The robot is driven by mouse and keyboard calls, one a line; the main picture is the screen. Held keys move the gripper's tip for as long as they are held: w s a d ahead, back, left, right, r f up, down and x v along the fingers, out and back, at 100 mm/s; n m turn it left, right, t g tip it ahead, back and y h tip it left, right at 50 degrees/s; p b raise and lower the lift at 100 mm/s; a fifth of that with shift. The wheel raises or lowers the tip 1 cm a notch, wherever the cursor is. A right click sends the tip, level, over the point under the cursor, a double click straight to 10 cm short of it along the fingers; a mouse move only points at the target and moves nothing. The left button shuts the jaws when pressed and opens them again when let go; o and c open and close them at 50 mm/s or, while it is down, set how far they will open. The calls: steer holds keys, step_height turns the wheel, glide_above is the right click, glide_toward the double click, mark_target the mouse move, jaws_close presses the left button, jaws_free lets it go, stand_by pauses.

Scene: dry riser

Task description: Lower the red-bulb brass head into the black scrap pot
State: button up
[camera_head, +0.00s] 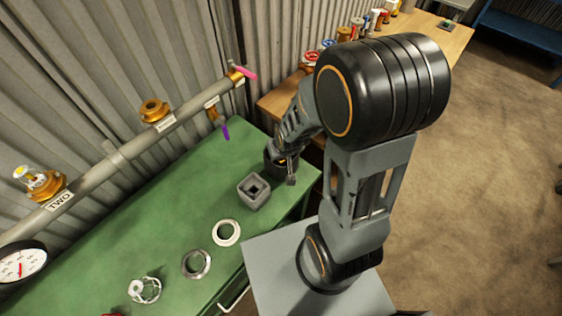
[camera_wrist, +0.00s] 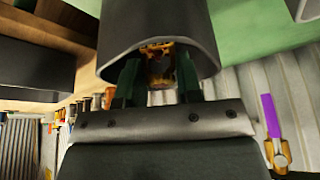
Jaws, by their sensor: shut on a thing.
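My gripper (camera_wrist: 159,80) is shut on the brass head (camera_wrist: 160,66), of which a small part shows between the fingers in the wrist view. Its red bulb is hidden. The fingertips and the brass head are at the mouth of the dark scrap pot (camera_wrist: 112,50), apparently inside its rim. I cannot tell whether the head touches the pot's floor. In the head view the black pot (camera_head: 270,163) stands near the far right end of the green bench, with my wrist over it and hiding most of it.
A grey square block with a square hole (camera_head: 254,191) stands close to the pot on the green bench (camera_head: 185,215). Two metal rings (camera_head: 227,232) and a wire cage (camera_head: 145,289) lie nearer. A pipe (camera_head: 130,150) with brass fittings and a purple-levered valve (camera_head: 218,124) runs behind.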

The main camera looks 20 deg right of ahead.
stand_by(0.3)
steer(key=o, duration=1.1)
